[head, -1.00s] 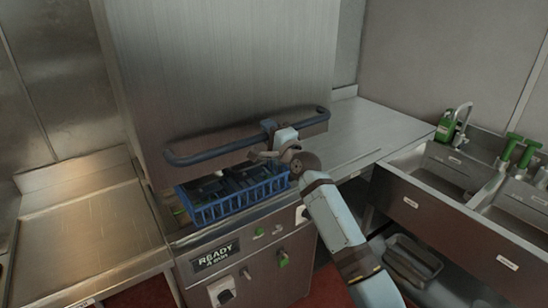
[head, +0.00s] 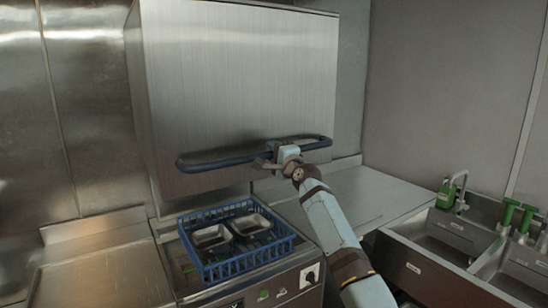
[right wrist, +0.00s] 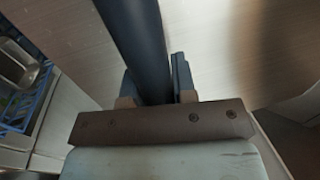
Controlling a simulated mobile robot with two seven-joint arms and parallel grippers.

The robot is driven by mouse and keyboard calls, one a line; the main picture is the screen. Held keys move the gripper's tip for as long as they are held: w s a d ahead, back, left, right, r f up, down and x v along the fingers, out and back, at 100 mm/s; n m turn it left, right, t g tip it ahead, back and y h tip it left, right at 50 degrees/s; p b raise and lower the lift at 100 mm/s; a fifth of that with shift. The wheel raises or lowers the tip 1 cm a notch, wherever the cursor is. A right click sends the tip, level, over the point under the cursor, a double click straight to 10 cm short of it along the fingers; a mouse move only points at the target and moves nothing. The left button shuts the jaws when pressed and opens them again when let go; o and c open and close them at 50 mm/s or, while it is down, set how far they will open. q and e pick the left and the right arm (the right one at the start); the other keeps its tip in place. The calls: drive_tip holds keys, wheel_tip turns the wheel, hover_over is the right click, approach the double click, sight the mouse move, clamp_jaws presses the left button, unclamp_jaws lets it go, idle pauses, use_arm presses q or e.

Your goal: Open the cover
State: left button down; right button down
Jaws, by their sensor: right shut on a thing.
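The cover (head: 235,95) is a large brushed-metal hood, raised above the machine's bed with a wide gap beneath it. A dark blue bar handle (head: 215,162) runs along its lower front edge. My right gripper (head: 272,160) is shut on the handle, right of its middle. In the right wrist view the handle (right wrist: 138,45) passes between the two fingers of my right gripper (right wrist: 157,98). My left gripper is not in view.
A blue rack (head: 228,264) with metal pans (head: 211,238) sits on the bed under the cover. A steel counter (head: 335,195) lies to the right, with a sink (head: 440,240) beyond it. Another steel counter (head: 95,270) is on the left.

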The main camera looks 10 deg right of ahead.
drive_tip(key=shift+f, duration=0.1)
drive_tip(key=c, duration=0.9)
unclamp_jaws()
drive_tip(key=shift+s+d+f, duration=0.15)
drive_tip(key=shift+s+f, duration=0.05)
drive_tip(key=shift+s, duration=0.3)
drive_tip(key=b+v, duration=0.2)
drive_tip(key=v, duration=1)
drive_tip(key=shift+s+d, duration=0.15)
drive_tip(key=shift+s, duration=0.25)
